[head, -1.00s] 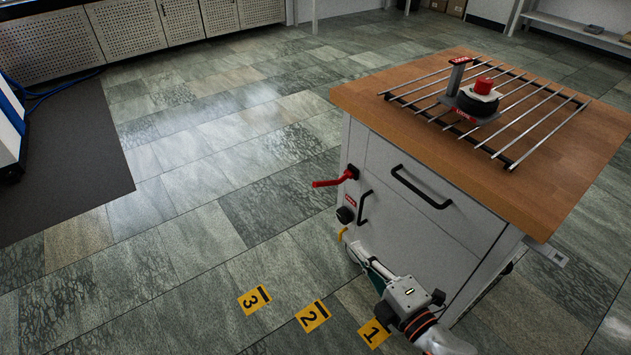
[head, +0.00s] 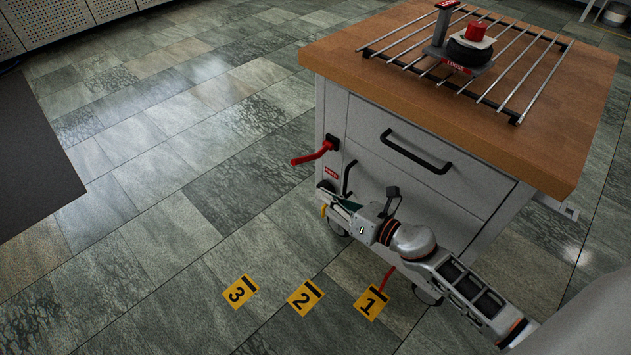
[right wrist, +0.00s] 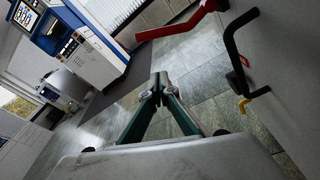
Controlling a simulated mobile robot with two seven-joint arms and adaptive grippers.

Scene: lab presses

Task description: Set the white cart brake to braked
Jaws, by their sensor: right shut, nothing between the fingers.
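The white cart (head: 400,205) has a wooden top. A red lever (head: 312,156) sticks out to the left from its upper left side, above a small red label (head: 332,170). I cannot read its setting. The lever also shows in the right wrist view (right wrist: 182,27), upper right. My right gripper (head: 329,204) is shut and empty, low beside the cart's left corner, below the lever and apart from it. Its green fingers meet in the right wrist view (right wrist: 159,90). My left gripper is out of view.
A black handle (head: 347,178) and a yellow piece (head: 323,211) are close to the right gripper. A drawer handle (head: 414,152) is on the front. A rack with a red-capped device (head: 475,32) stands on top. Numbered yellow floor markers (head: 305,297) lie in front.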

